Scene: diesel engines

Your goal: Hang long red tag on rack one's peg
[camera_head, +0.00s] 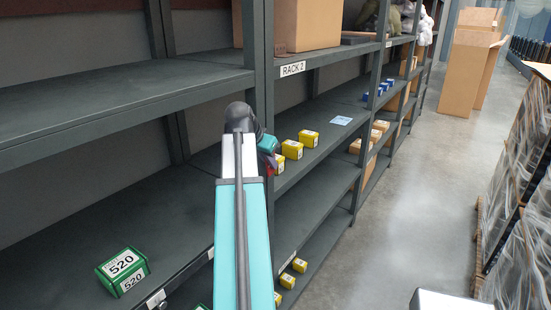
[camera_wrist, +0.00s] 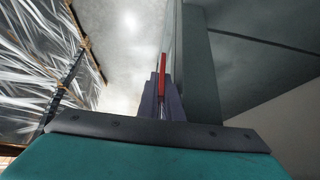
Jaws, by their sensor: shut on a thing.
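My gripper (camera_wrist: 160,84) is shut on the long red tag (camera_wrist: 163,70), which shows in the wrist view as a thin red strip standing edge-on between the dark fingers. A grey rack upright (camera_wrist: 200,75) stands just to the right of the tag; I cannot tell whether they touch. In the head view my gripper (camera_head: 270,160) is mostly behind my arm, beside the upright between the near left shelves and the rack labelled RACK 2 (camera_head: 292,69). A bit of red shows there. I cannot make out a peg or a rack one label in either view.
A green box marked 520 (camera_head: 123,271) sits on the left shelf. Yellow boxes (camera_head: 292,149) and a pale blue card (camera_head: 341,120) lie on rack 2's shelf. The aisle floor (camera_head: 412,200) is clear, with wrapped pallets (camera_head: 522,180) at right and cardboard boxes (camera_head: 470,70) beyond.

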